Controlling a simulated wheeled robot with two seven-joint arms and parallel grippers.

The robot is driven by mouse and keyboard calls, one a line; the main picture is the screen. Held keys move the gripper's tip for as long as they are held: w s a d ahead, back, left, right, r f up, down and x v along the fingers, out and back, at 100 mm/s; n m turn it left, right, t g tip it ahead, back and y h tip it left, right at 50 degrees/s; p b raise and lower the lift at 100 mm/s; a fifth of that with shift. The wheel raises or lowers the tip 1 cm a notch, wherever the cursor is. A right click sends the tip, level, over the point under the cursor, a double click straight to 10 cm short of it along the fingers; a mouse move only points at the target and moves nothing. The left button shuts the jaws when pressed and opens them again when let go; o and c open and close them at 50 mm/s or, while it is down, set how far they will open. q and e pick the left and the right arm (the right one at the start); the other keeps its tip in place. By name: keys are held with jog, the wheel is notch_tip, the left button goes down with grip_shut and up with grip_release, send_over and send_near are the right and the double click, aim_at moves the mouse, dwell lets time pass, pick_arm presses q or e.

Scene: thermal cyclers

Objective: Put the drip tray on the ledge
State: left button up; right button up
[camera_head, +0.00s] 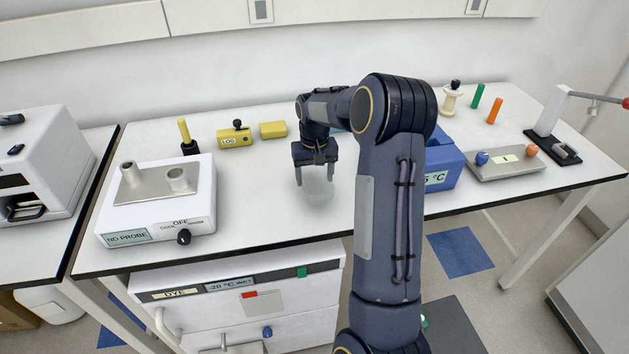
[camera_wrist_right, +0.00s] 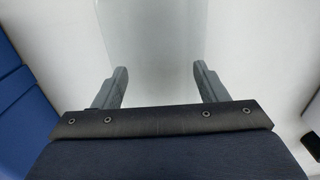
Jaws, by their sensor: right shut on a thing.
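My right gripper (camera_head: 314,172) points down over the middle of the white bench. It is shut on a clear, see-through container (camera_head: 319,191), which hangs from its fingers close to the bench top. I cannot tell if the container touches the bench. In the right wrist view, the clear container (camera_wrist_right: 155,35) fills the space between the fingertips (camera_wrist_right: 161,74). A grey tray (camera_head: 508,168) with a blue and an orange knob lies on the bench at the right; I cannot tell which thing is the drip tray. A pale ledge-like rail (camera_head: 200,18) runs along the back wall. My left gripper is not in view.
A white device (camera_head: 160,225) labelled "NO PROBE" stands left of the gripper. A blue block (camera_head: 442,165) stands close on the right, partly behind my arm. Yellow boxes (camera_head: 234,138) sit at the back. A black-based stand (camera_head: 548,146) is at far right. Bench around the container is clear.

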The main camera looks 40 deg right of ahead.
aim_at(314, 182)
notch_tip(314, 182, down, 3)
jog(key=shift+f, duration=0.1)
jog(key=shift+f, duration=0.15)
jog(key=o, duration=1)
